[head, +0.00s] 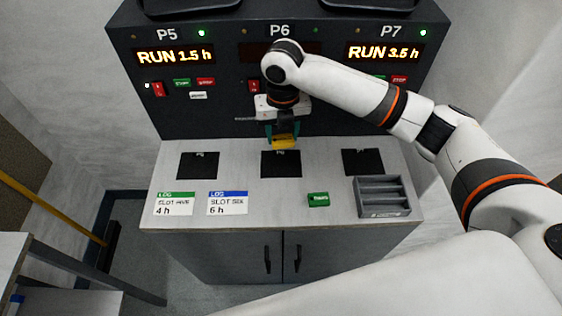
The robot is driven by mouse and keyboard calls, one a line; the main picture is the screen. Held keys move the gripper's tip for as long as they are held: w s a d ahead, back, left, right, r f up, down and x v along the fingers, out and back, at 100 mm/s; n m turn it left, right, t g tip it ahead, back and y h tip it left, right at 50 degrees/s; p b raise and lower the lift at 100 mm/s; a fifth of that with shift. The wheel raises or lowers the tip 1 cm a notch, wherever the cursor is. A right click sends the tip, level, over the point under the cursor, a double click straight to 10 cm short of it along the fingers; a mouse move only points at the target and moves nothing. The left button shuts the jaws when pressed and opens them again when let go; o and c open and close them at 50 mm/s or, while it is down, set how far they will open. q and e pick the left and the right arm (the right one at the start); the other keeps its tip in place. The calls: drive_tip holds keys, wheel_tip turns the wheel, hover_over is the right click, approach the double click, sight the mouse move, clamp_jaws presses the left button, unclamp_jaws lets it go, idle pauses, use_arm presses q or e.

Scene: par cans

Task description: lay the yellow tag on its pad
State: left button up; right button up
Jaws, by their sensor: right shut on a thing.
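The yellow tag (284,143) is held in my right gripper (283,138), whose teal fingers are shut on it. The gripper points down over the back edge of the middle black pad (281,164), below the P6 panel. The tag looks close above the pad; I cannot tell whether it touches. Two other black pads, the left pad (198,165) and the right pad (362,162), lie below P5 and P7 and look bare. My left gripper is not in view.
A green tag (318,200) lies on the counter (260,192) near the front. A grey slotted rack (383,197) stands at right. Two log cards, a green-topped one (175,203) and a blue-topped one (228,202), lie at front left. The dark control panel (222,112) rises behind.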

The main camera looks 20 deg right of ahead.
sight(280, 163)
drive_tip(key=shift+w+a+n, duration=0.1)
drive_tip(key=shift+w+n, duration=0.25)
drive_tip(key=shift+n, duration=0.75)
drive_tip(key=shift+f+n, duration=0.2)
drive_tip(key=shift+n, duration=0.1)
wheel_tip(280, 163, down, 9)
drive_tip(key=shift+r+p, duration=0.1)
drive_tip(key=shift+p, duration=0.45)
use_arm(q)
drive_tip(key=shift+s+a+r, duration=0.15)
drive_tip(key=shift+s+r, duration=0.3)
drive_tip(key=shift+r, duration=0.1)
use_arm(e)
drive_tip(key=shift+f, duration=0.4)
drive_tip(key=shift+f, duration=0.2)
drive_tip(key=o, duration=0.9)
drive_tip(key=shift+o, duration=0.2)
